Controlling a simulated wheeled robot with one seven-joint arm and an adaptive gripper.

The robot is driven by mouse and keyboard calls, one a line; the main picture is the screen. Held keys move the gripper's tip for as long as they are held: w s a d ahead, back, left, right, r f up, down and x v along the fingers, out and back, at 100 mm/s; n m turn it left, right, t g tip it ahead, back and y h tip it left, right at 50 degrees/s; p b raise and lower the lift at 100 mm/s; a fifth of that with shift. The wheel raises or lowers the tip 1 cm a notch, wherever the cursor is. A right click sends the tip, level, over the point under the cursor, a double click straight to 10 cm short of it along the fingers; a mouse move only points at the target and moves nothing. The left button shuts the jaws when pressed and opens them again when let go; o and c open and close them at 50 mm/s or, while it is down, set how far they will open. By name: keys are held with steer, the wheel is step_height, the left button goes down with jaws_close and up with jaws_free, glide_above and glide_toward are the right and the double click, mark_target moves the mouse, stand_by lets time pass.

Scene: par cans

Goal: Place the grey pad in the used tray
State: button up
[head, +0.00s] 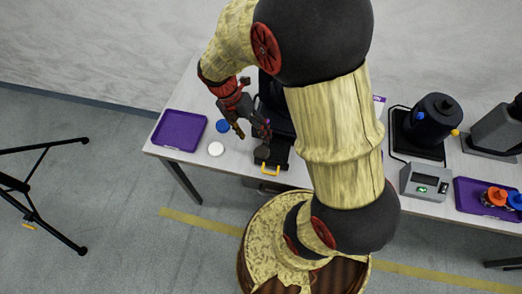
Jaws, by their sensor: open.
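A dark grey round piece (262,152), which looks like the grey pad, sits on or against a black device at the front of the table. My gripper (252,133) is open just above and behind it in the picture, with its fingers apart and pointing down. I cannot tell whether a finger touches the piece. An empty purple tray (180,131) lies at the table's left end. Another purple tray (468,203) at the right holds orange and blue knobbed pieces. No label shows which one is the used tray.
A grey box (424,183) and black machines (425,125) stand right. My arm hides the table's middle.

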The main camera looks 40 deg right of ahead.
mark_target(261, 151)
steer(key=b+x, duration=0.1)
steer(key=x, duration=0.3)
steer(key=b+x, duration=0.2)
steer(key=x, duration=0.1)
steer(key=shift+s+a+f+b, duration=0.15)
steer(key=shift+f+b, duration=0.15)
steer(key=shift+f, duration=0.15)
steer(key=c, duration=0.3)
steer(key=c, duration=0.6)
steer(key=shift+r, duration=0.15)
